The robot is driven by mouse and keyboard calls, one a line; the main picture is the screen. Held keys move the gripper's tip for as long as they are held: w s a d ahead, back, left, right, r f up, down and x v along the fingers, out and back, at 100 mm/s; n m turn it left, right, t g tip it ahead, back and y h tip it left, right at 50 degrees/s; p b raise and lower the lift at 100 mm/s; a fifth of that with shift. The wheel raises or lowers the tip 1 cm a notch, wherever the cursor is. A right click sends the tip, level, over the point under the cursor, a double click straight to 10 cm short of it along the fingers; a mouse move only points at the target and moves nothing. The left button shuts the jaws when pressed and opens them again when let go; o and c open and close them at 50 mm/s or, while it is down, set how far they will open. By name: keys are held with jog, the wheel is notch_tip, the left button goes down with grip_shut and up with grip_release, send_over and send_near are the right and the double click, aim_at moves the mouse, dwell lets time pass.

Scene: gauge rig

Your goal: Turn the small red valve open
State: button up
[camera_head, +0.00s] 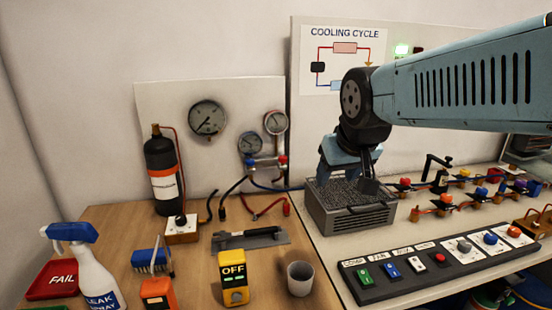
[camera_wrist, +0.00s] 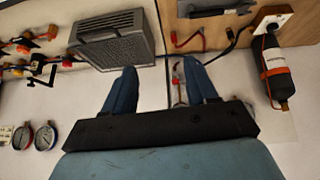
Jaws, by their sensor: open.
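Several small valves with coloured knobs, red among them, stand on copper pipework on the right bench; one red-orange knob (camera_head: 405,182) is nearest the grille box. The gauge manifold on the left panel also has a small red knob (camera_head: 283,160) and a blue knob (camera_head: 249,162). I cannot tell which red one the task means. My gripper (camera_head: 347,184) is open, pointing down, in front of or above the grey grille box in the head view. In the wrist view my gripper (camera_wrist: 162,85) shows two spread blue fingers with no object gripped; thin hoses with red parts appear beyond them.
The grey grille box (camera_head: 345,220) stands close to my gripper; it also shows in the wrist view (camera_wrist: 115,40). A switch panel (camera_head: 440,268) lies in front. A black bottle (camera_head: 160,165), yellow meter (camera_head: 233,275) and white cup (camera_head: 300,278) stand on the left bench.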

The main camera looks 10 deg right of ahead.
jog(key=w+d+f+n+t, duration=0.1)
jog(key=w+f+t, duration=0.15)
jog(key=w, duration=0.55)
jog(key=w+d+f+n+t, duration=0.1)
jog(key=w+d+f, duration=0.15)
jog(key=w, duration=0.55)
jog(key=t+y, duration=0.5)
jog(key=t, duration=0.2)
send_near(285, 159)
jog(key=shift+n, duration=0.4)
jog(key=x, duration=1.1)
jog(key=shift+w+a, duration=0.15)
jog(key=shift+w, duration=0.2)
jog(key=shift+c, duration=0.3)
